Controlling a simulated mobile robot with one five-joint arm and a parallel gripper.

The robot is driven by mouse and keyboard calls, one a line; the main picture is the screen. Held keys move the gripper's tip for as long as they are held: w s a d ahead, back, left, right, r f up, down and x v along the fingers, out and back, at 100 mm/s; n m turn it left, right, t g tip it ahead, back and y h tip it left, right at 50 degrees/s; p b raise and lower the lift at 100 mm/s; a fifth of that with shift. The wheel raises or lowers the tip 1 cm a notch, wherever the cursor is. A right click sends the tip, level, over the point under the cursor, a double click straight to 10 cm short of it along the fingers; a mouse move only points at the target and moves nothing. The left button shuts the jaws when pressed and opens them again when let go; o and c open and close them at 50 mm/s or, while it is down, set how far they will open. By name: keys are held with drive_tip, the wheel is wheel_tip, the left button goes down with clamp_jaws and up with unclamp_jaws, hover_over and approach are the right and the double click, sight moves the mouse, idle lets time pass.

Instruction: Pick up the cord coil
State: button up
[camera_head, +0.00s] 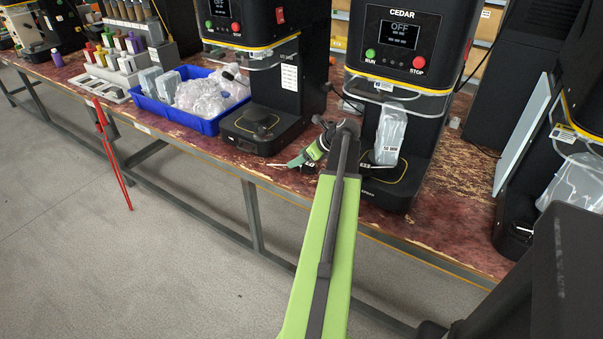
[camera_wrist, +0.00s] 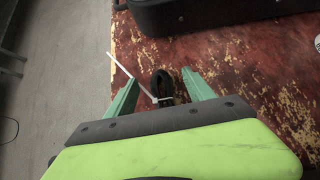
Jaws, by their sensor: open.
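The cord coil (camera_wrist: 163,84) is a small black loop with a white tie around it, on the worn red-brown bench top. In the wrist view it sits between the two green fingers of my gripper (camera_wrist: 157,84), near the bench's left edge. The fingers are apart, one on each side of the coil, and do not visibly close on it. In the head view my gripper (camera_head: 306,158) is low at the bench front, between two black machines; the coil is hard to make out there.
The CEDAR machine (camera_head: 405,45) stands to the right of my gripper, holding a clear pouch (camera_head: 390,135). Another black machine (camera_head: 268,95) stands to the left. A blue tray (camera_head: 205,124) of clear bags is farther left. A red tool (camera_head: 112,150) hangs at the bench front.

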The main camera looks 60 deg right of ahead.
drive_tip(key=b+x, duration=0.1)
drive_tip(key=x, duration=0.2)
drive_tip(key=shift+f, duration=0.2)
drive_tip(key=shift+a+r, duration=0.1)
drive_tip(key=shift+r, duration=0.05)
clamp_jaws()
